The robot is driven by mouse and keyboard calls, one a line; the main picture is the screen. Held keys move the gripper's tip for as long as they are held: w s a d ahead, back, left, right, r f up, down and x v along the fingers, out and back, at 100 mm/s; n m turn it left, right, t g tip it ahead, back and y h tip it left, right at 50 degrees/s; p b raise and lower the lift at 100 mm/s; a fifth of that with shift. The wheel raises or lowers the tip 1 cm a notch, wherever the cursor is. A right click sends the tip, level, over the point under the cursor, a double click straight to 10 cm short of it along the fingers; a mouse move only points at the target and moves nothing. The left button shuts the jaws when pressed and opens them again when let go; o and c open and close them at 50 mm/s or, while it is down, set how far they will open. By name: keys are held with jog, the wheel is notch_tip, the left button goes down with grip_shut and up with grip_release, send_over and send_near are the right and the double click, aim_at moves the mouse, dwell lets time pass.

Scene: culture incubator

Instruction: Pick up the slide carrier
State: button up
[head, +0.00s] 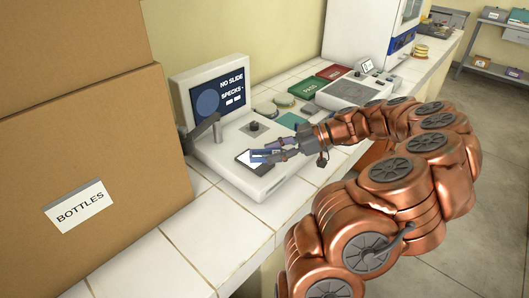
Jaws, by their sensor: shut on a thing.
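My gripper (266,151) is at the front of the white viewer device, just over its dark stage plate (248,163). Its fingers are shut on a small blue and white piece, which appears to be the slide carrier (257,158). The fingers cover part of the carrier, and I cannot tell whether it touches the stage. The viewer's screen (220,98) reads "NO SLIDE" and "SPECKS -".
A large cardboard box labelled "BOTTLES" (128,130) stands close on the left. Red and green books (309,87), round dishes (284,99) and a grey keyboard-like device (353,92) lie behind. The tiled counter (205,240) is clear in front.

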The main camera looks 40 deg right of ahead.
jog(key=s+r+b, duration=0.1)
jog(key=s+b, duration=0.1)
jog(key=s, duration=0.9)
jog(key=shift+d+b, duration=0.2)
jog(key=shift+b, duration=0.2)
jog(key=shift+s+a, duration=0.1)
